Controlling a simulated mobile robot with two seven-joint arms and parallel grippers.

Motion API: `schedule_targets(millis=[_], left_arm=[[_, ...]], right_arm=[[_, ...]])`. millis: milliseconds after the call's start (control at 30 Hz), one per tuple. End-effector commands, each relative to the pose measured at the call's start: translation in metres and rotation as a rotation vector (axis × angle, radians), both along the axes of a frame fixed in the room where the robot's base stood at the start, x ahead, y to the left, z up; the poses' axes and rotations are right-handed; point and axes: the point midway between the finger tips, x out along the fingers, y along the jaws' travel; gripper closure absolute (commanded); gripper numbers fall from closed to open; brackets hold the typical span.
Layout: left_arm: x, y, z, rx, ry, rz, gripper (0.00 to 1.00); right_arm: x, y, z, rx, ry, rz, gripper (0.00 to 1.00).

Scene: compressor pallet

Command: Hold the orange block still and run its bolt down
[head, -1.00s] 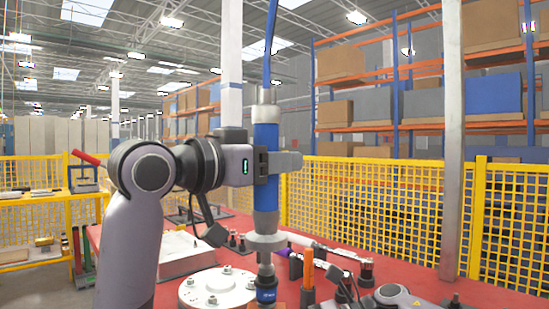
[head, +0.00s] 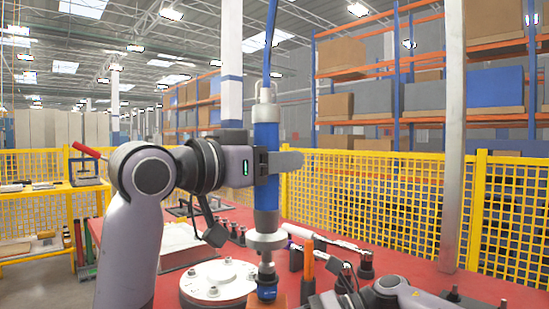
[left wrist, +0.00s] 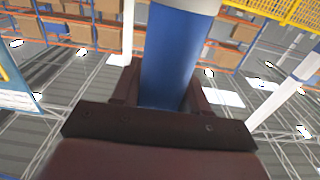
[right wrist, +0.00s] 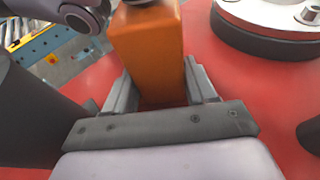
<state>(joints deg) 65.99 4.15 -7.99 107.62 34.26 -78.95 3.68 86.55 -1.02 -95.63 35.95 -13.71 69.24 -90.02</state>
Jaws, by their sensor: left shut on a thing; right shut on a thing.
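My left gripper (head: 280,163) is shut on the blue driver tool (head: 266,200), which hangs upright from a cable; its blue body fills the space between the fingers in the left wrist view (left wrist: 170,60). The tool's dark blue socket end (head: 266,290) points down over the orange block, whose edge (head: 279,302) just shows at the bottom. In the right wrist view my right gripper (right wrist: 160,88) is shut on the orange block (right wrist: 148,50), standing on the red table. The bolt is hidden, and I cannot tell whether the socket sits on it.
A round white flange with bolts (head: 218,283) stands close left of the tool. An orange-handled tool (head: 308,262) and several dark fittings stand to its right on the red table (head: 410,272). A yellow mesh fence (head: 380,210) runs behind.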

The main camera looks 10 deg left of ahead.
Motion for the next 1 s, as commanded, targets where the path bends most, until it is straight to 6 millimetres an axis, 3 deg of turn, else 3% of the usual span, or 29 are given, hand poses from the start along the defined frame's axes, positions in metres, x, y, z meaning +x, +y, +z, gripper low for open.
schedule_targets(millis=[1000], left_arm=[[0.0017,-0.0004,-0.0091,0.003,0.010,0.000,1.00]], right_arm=[[-0.0009,0.0004,0.0018,0.004,0.000,0.005,0.81]])
